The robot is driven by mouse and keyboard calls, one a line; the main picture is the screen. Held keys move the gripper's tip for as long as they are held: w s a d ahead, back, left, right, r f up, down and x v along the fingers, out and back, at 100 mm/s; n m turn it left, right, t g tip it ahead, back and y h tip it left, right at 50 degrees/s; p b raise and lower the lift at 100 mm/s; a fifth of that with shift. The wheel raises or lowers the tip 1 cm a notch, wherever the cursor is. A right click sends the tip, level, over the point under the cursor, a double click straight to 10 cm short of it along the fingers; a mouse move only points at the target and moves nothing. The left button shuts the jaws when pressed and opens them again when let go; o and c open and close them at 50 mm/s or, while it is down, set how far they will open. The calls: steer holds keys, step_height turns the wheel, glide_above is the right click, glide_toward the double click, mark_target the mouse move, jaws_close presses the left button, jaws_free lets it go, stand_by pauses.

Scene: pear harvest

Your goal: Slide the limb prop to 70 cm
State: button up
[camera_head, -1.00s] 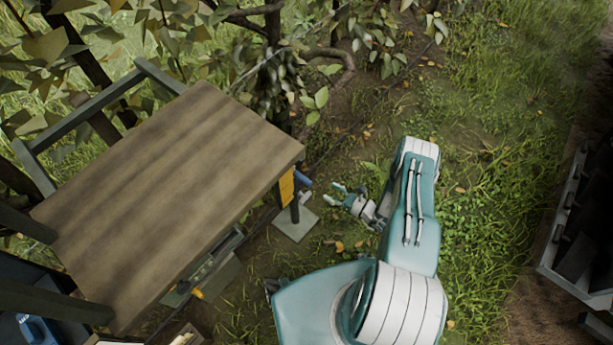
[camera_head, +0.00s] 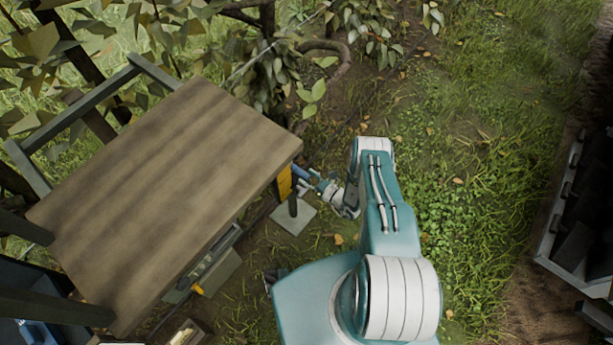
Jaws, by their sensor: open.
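The limb prop seems to be the dark upright post (camera_head: 293,206) on a square grey base plate (camera_head: 297,221), just off the right corner of the wooden tabletop. A yellow strip (camera_head: 285,183) shows on it; any marks are too small to read. A blue part (camera_head: 300,172) sticks out to the right near its top. My gripper (camera_head: 315,181) is open, with its fingers pointing left at the blue part, very close to it. I cannot tell whether they touch. The tabletop hides part of the prop.
The wooden tabletop (camera_head: 165,195) fills the left side. Leafy branches (camera_head: 280,75) hang behind the prop. A dark crate (camera_head: 575,220) stands at the right edge. A small box (camera_head: 186,335) lies at the bottom left. Grass to the right of my arm is clear.

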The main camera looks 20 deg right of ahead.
steer(key=shift+w+a, duration=0.2)
steer(key=shift+c, duration=0.2)
jaws_close()
steer(key=shift+w+d+r, duration=0.1)
steer(key=shift+w+r, duration=0.05)
steer(key=shift+r, duration=5)
steer(key=shift+o, duration=0.2)
jaws_free()
steer(key=shift+f, duration=0.1)
